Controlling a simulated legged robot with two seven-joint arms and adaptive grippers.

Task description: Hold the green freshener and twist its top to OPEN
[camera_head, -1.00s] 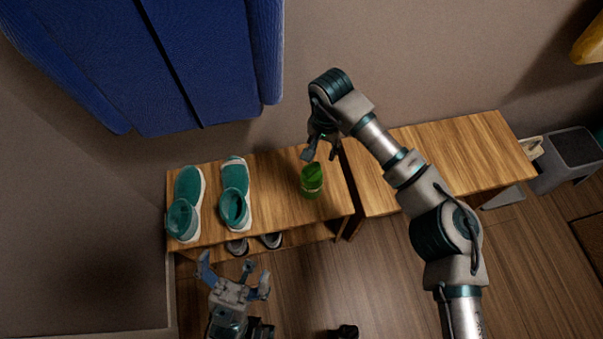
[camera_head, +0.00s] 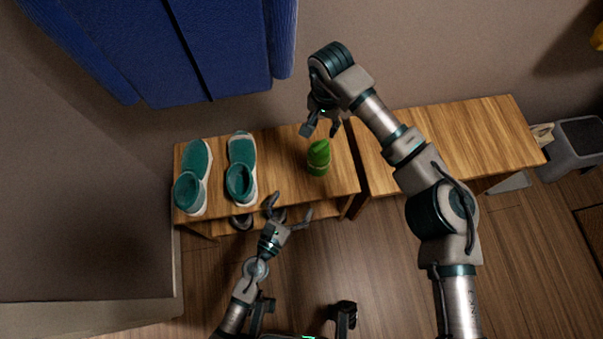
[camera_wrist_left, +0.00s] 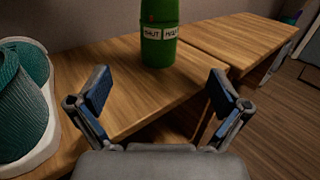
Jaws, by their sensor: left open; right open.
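The green freshener (camera_head: 318,158) stands upright on the wooden bench (camera_head: 285,178), near its right end. In the left wrist view the freshener (camera_wrist_left: 159,35) shows a white label band, and its top is cut off by the frame. My left gripper (camera_head: 288,208) is open and empty at the front edge of the bench, lower left of the freshener and apart from it. In the left wrist view its fingers (camera_wrist_left: 157,95) are spread, with the freshener beyond them. My right gripper (camera_head: 321,130) is open just above the freshener's top in the picture; whether it touches is unclear.
Two teal shoes (camera_head: 193,178) (camera_head: 241,170) stand on the bench left of the freshener. More shoes sit on the shelf below. A second wooden bench (camera_head: 470,140) is at the right. Blue cloth (camera_head: 215,50) hangs behind. A grey bin (camera_head: 572,145) stands far right.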

